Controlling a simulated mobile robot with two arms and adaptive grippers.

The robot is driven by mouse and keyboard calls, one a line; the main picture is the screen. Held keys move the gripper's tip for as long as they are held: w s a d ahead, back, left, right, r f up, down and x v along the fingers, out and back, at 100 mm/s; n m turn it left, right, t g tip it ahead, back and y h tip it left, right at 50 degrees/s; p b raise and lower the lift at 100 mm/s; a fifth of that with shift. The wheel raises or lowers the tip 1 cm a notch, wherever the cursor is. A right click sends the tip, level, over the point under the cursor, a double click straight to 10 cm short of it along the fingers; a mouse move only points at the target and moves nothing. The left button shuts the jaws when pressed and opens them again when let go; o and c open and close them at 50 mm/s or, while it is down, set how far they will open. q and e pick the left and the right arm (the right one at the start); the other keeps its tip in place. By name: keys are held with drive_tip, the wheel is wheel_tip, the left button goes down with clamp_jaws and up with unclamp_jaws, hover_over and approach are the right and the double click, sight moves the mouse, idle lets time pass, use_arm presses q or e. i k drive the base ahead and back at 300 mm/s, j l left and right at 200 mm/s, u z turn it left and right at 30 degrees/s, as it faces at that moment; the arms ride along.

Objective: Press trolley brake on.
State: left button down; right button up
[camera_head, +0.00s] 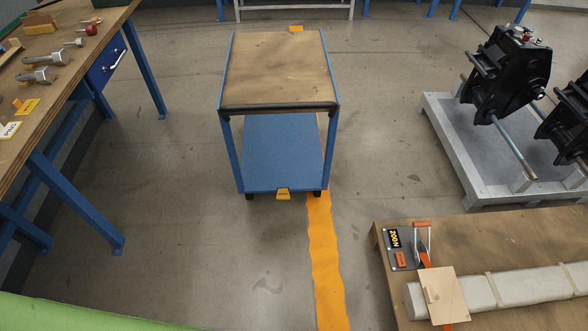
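The trolley (228,146) stands on the floor in the upper middle of the head view. It has a bare wooden top, blue legs and a blue lower shelf. A small yellow pedal (283,194), which looks like the brake, sticks out at the middle of the near lower edge. From this height I cannot tell whether the pedal is pressed down. Another small yellow piece (296,29) shows at the far edge of the top. Dark castors show under the near corners. Neither of my grippers is in view.
A workbench (60,97) with metal couplers and yellow tags stands at the left. A pallet (450,153) with black machinery lies at the right. A wooden table (480,237) with a 200N board is at the lower right. The floor before the trolley is clear, crossed by an orange stripe (324,255).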

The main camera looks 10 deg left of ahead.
sight(283, 194)
drive_tip(key=i+j+z, duration=0.1)
drive_tip(key=i, duration=0.3)
drive_tip(key=i+j, duration=0.15)
drive_tip(key=i, duration=0.25)
drive_tip(key=i+j+z, duration=0.15)
drive_tip(key=i, duration=0.25)
